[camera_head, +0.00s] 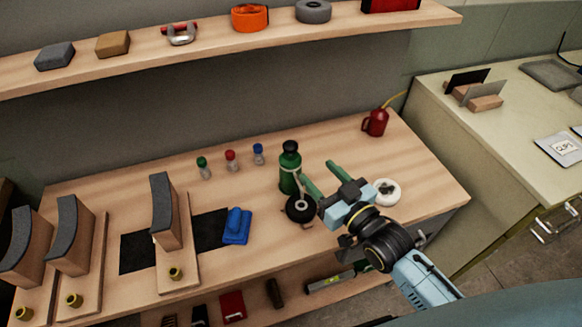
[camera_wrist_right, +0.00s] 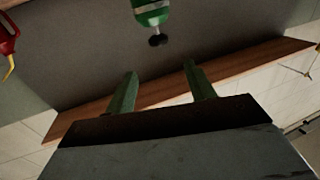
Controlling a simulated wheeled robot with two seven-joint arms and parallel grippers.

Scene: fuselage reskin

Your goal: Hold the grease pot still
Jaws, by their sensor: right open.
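A round black pot (camera_head: 299,208) stands on the bench, with a thin pale stick rising from it; I take it as the grease pot. It sits just left of my right gripper (camera_head: 316,170), whose two green fingers are apart with nothing between them. The fingers point toward the back of the bench, above its top. In the right wrist view the gripper (camera_wrist_right: 160,70) is also empty. A green bottle (camera_head: 290,160) with a pale band stands behind the pot, close to the left finger; it shows at the top of the wrist view (camera_wrist_right: 152,12). My left gripper is out of view.
A white disc with a dark centre (camera_head: 389,196) lies right of the gripper. A red oil can (camera_head: 375,123) stands at the back right. A shelf (camera_head: 210,45) runs above.

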